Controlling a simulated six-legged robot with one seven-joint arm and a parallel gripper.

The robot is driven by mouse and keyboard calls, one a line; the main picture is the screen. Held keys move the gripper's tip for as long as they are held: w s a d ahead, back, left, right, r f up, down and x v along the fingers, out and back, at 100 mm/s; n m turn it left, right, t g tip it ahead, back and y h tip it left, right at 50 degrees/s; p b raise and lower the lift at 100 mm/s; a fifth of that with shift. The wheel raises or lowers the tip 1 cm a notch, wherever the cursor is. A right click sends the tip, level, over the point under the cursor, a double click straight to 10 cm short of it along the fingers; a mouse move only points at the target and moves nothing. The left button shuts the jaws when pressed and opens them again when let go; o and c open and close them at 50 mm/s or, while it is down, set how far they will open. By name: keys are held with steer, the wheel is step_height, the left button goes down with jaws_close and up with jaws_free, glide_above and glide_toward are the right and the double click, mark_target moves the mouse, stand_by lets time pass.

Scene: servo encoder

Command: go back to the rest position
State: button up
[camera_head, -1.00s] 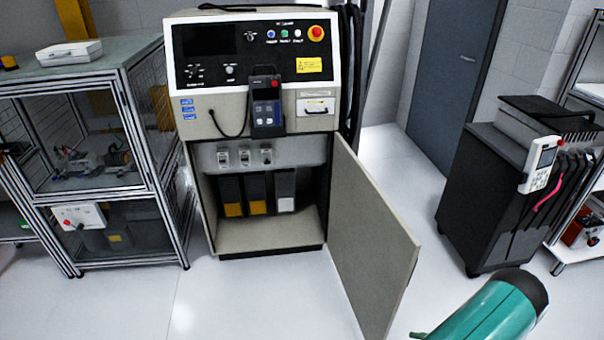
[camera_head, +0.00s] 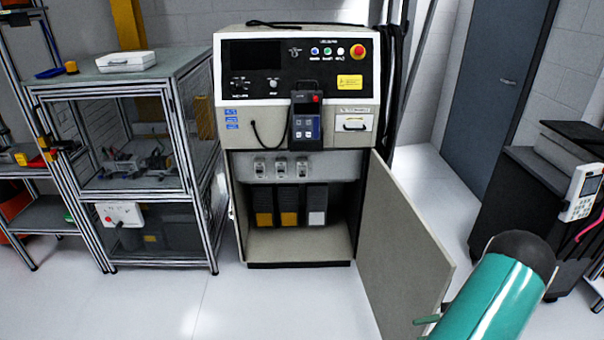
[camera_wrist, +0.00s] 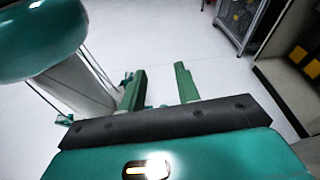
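My gripper (camera_wrist: 159,72) shows in the wrist view as two green fingers standing apart, with only white floor between them. It is open and empty. In the head view, my teal arm link is at the lower right, in front of the cabinet's open door (camera_head: 402,255). Small green tips poke out beside it at the door's lower right corner; I cannot tell whether they touch the door. The control cabinet (camera_head: 297,95) stands upright in the middle, with a handheld pendant (camera_head: 306,122) hanging on its front.
Dark modules with yellow and grey fronts (camera_head: 289,203) stand inside the cabinet. A framed glass enclosure (camera_head: 128,150) is at left, a shelf rack (camera_head: 45,212) beyond it. A dark cart (camera_head: 505,200) is at right. The white floor in front (camera_head: 270,300) is clear.

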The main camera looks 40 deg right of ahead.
steer(key=w+a+r+n+g+h, duration=0.3)
steer(key=w+a+r+n+g, duration=0.25)
steer(key=w+a+r, duration=0.45)
steer(key=w+a+r+n+g+h, duration=0.2)
steer(key=w+a+r+n+g, duration=0.2)
steer(key=w+a+r+n, duration=0.55)
steer(key=s+a+r+n+t+h, duration=0.3)
steer(key=a+r, duration=0.4)
steer(key=a, duration=0.3)
steer(key=s+a+r+n+t+h, duration=0.3)
steer(key=a+r+n, duration=0.3)
steer(key=a, duration=0.5)
steer(key=shift+s+r+h, duration=0.15)
steer(key=shift+r+h, duration=0.15)
steer(key=shift+r, duration=0.15)
steer(key=shift+d, duration=0.15)
